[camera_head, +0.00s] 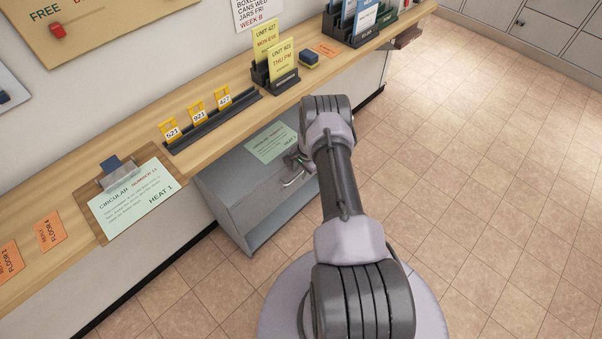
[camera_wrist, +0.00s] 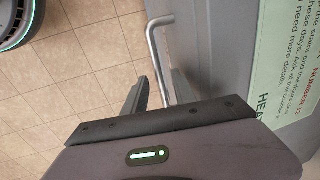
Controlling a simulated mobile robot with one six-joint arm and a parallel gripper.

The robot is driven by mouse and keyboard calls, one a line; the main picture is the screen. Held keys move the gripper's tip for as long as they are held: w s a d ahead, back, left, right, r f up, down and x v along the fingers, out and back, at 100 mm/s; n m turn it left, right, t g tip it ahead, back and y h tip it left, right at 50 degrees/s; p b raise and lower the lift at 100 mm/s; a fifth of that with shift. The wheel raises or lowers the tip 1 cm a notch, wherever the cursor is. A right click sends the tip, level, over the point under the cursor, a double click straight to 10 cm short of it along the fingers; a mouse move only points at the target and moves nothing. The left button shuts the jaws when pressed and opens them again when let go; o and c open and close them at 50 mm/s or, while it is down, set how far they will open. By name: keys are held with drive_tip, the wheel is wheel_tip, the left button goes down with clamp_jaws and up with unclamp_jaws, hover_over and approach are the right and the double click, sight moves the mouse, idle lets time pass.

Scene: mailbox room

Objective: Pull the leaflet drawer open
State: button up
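The leaflet drawer is a grey metal unit (camera_head: 240,196) under the wooden counter, with a pale green leaflet (camera_head: 271,143) on its surface. Its bent metal handle (camera_head: 296,178) shows in the head view beside my gripper, which my arm largely hides there. In the wrist view the handle (camera_wrist: 154,47) runs down from the grey drawer face (camera_wrist: 214,60) between the two fingers of my gripper (camera_wrist: 160,76). The fingers stand apart, one on each side of the bar, with small gaps visible. The lower end of the handle is hidden behind the gripper body.
The wooden counter (camera_head: 60,196) runs above the drawer, carrying a clipboard (camera_head: 132,190), a rack of yellow number tags (camera_head: 212,120) and leaflet holders (camera_head: 274,79). Open tiled floor (camera_head: 480,150) lies to the right, with grey lockers (camera_head: 545,28) at the back.

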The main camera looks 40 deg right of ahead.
drive_tip(key=shift+c, duration=0.4)
clamp_jaws()
idle(1.1)
